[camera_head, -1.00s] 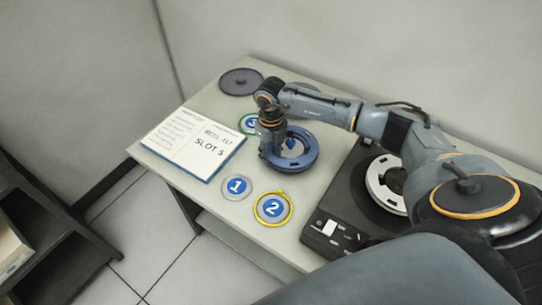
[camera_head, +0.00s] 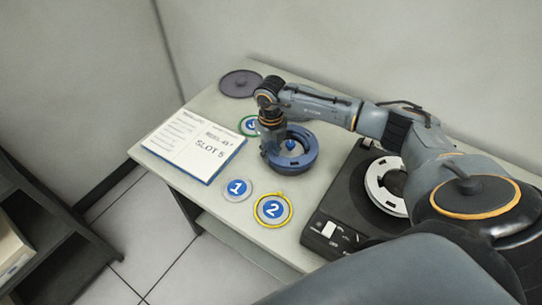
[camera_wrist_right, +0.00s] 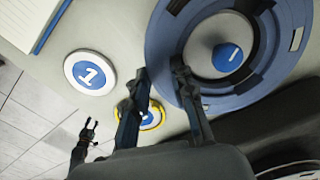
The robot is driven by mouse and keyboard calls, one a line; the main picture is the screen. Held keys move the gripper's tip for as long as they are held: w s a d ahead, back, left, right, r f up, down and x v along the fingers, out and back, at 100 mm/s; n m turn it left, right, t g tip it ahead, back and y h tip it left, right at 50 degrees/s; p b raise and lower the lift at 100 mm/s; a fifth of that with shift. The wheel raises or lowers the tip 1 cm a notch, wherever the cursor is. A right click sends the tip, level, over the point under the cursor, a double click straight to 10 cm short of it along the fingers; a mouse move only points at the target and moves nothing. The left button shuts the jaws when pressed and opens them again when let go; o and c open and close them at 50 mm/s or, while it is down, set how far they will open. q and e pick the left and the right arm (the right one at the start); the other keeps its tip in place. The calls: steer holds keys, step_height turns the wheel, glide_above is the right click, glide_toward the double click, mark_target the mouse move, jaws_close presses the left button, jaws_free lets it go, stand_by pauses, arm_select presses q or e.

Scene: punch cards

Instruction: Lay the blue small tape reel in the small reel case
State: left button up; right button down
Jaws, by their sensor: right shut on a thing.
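The blue small tape reel (camera_head: 309,153) is a blue ring with slots. My right gripper (camera_head: 274,155) is shut on its left rim. In the right wrist view, the gripper's fingers (camera_wrist_right: 160,88) are on either side of the rim of the reel (camera_wrist_right: 165,40). A disc with a blue label shows within the reel's middle opening. I cannot tell whether the reel touches the table. A dark round flat piece (camera_head: 240,83) lies at the back of the table; I cannot tell if it is the small reel case. My left gripper (camera_wrist_right: 88,128) shows small in the wrist view, fingers apart and empty.
Round markers 1 (camera_head: 237,189), 2 (camera_head: 272,209) and a green-rimmed one (camera_head: 248,125) lie on the table (camera_head: 215,108). An open card reading SLOT 5 (camera_head: 195,145) is at left. A dark tape deck (camera_head: 345,205) with a white reel (camera_head: 375,182) stands at right.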

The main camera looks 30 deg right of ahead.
steer(key=shift+r+p, duration=1.35)
steer(key=shift+r, duration=1)
step_height(320, 180, up, 7)
steer(key=p, duration=0.4)
